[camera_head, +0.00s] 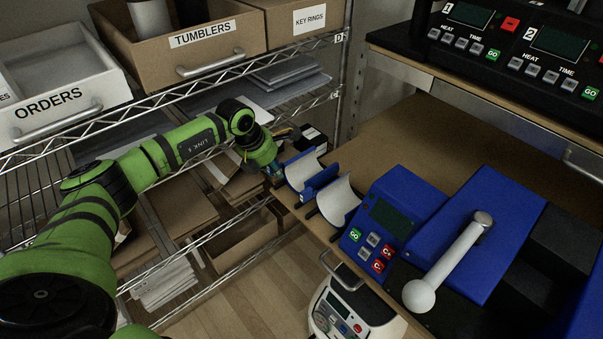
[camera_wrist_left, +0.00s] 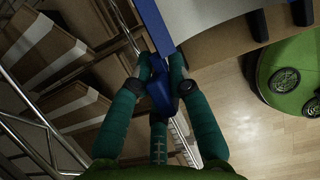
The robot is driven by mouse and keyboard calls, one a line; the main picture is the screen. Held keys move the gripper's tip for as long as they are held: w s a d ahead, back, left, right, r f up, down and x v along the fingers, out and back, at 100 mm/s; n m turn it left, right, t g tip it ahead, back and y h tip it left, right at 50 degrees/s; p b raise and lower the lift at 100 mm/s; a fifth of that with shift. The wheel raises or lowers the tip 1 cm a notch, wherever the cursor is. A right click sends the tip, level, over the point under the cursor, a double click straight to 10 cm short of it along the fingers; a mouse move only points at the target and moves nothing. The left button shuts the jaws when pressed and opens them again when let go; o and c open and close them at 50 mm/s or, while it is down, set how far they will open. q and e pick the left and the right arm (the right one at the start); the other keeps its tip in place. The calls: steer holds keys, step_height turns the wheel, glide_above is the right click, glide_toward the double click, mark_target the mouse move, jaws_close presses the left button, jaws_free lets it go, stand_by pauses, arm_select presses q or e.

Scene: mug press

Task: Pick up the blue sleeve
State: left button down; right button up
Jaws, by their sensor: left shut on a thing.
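The blue sleeve (camera_head: 318,182) is a curved, open piece with a white inner face, at the left edge of the wooden bench. My left gripper (camera_head: 275,172) is at its left end, shut on a blue part of it. In the left wrist view the fingers of the gripper (camera_wrist_left: 160,75) close around a blue tab (camera_wrist_left: 158,97), and the sleeve's blue edge (camera_wrist_left: 151,24) runs up from them. A second white curved piece (camera_head: 341,201) is just right of the sleeve, by the blue press (camera_head: 470,230). I cannot tell whether the sleeve touches the bench. My right gripper is not in view.
A wire shelf holds the orders bin (camera_head: 60,110), the tumblers box (camera_head: 190,60) and the key rings box (camera_head: 300,28) on the left. The press's white-knobbed lever (camera_head: 450,262) is at right. A white device (camera_head: 350,318) stands low in front. The bench behind the sleeve is clear.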

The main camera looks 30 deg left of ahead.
arm_select(q)
step_height(320, 180, up, 10)
steer(key=shift+r+b, duration=0.1)
steer(key=shift+b, duration=0.25)
steer(key=shift+d, duration=0.1)
stand_by(0.6)
